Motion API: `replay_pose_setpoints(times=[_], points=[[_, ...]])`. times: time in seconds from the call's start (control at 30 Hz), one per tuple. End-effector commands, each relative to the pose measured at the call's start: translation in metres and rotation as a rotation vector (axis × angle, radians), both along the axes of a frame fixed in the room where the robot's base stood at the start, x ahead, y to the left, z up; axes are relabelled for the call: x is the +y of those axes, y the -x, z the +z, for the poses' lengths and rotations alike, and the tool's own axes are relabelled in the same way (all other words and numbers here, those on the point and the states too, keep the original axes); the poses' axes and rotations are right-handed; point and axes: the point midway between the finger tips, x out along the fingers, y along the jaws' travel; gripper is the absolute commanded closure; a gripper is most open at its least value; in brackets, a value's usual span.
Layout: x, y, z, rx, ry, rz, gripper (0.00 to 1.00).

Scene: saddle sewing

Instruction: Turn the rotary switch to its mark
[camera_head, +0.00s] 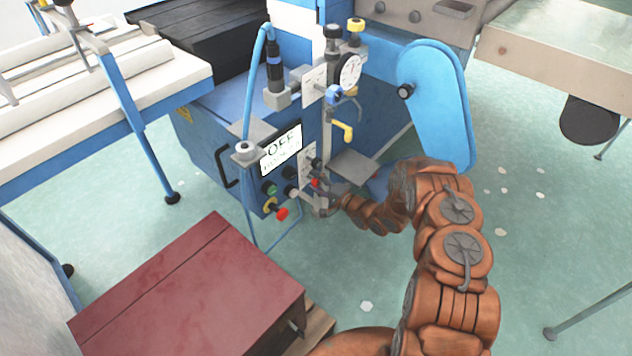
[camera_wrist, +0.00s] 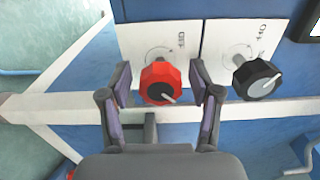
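In the wrist view a red faceted knob (camera_wrist: 158,76) with a white pointer line sits on a white label plate (camera_wrist: 133,40). Its line points to the lower right in the picture. A black knob (camera_wrist: 250,76) with a light line towards the upper right sits on a second plate to its right. My gripper (camera_wrist: 161,84) is open, with one finger on each side of the red knob and a visible gap on both sides. In the head view my gripper (camera_head: 332,199) is at the blue machine's panel, close to the small red knob (camera_head: 315,183). The plate markings are partly hidden by the knobs.
The blue machine carries a screen reading "OFF" (camera_head: 281,150), a green button (camera_head: 269,189) and a red button (camera_head: 281,213). A dial gauge (camera_head: 349,71) and a yellow lever (camera_head: 345,131) stand above. A dark red box (camera_head: 195,290) is in front.

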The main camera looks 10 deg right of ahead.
Motion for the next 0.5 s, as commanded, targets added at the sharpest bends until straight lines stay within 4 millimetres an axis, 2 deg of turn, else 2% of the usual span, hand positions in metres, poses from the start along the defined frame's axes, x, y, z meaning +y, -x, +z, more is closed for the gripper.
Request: replay_pose_setpoints(times=[0.33, 0.5], points=[[-0.001, 0.002, 0.000, 0.000, 0.000, 0.001, 0.34], [-0.013, 0.016, 0.001, -0.001, 0.001, -0.002, 0.34]])
